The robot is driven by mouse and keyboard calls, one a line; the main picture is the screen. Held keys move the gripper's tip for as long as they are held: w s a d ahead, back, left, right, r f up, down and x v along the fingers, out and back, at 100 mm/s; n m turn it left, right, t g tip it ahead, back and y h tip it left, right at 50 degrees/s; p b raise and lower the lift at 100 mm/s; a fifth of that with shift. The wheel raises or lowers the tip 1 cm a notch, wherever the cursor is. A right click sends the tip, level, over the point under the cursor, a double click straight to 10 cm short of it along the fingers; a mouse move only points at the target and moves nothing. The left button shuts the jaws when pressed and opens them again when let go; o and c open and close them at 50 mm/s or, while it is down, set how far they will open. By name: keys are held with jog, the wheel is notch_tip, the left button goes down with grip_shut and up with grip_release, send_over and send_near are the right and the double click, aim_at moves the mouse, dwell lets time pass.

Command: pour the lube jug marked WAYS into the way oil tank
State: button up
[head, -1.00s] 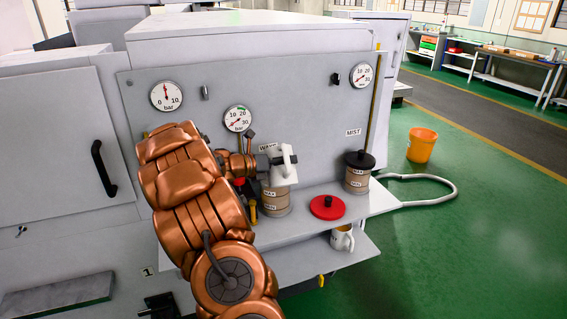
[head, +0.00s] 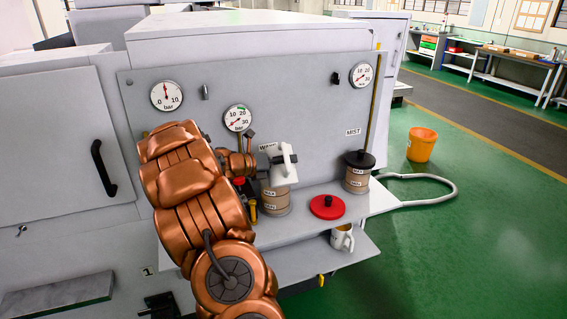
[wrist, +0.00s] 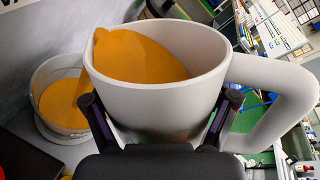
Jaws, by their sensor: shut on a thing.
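My gripper (wrist: 160,100) is shut on the off-white lube jug (wrist: 205,62), one finger on each side of its body. The jug is tilted, with orange oil (wrist: 145,55) inside reaching its lip at the left. An orange stream runs down beside the jug into the open way oil tank (wrist: 40,82), which holds orange oil. In the head view the jug (head: 282,167) is just above the way oil tank (head: 275,203), under a partly hidden wall label. Any marking on the jug is not visible.
A red lid (head: 327,207) lies on the shelf right of the way oil tank. The MIST tank (head: 358,180) with a black lid stands further right. A white mug (head: 342,238) is on the lower shelf. Gauges and pipes are on the panel behind.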

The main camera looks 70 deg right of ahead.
jog(key=shift+f+n+g+y, duration=0.4)
jog(key=shift+n+y, duration=0.4)
jog(key=shift+n, duration=0.5)
dwell(4.0)
jog(key=shift+f, duration=0.1)
jog(key=shift+f+m+b, duration=0.2)
jog(key=shift+m+b, duration=0.1)
jog(key=shift+b, duration=0.85)
jog(key=shift+r+t+h+b, duration=0.1)
jog(key=shift+t+h+b, duration=0.25)
jog(key=shift+b, duration=0.25)
jog(key=b, duration=0.1)
jog(key=m+b, duration=0.1)
jog(key=b, duration=0.1)
jog(key=shift+r+m+h, duration=0.2)
jog(key=shift+m+h, duration=0.1)
jog(key=shift+h, duration=0.05)
jog(key=shift+r+m+b, duration=0.3)
jog(key=shift+r+b, duration=0.15)
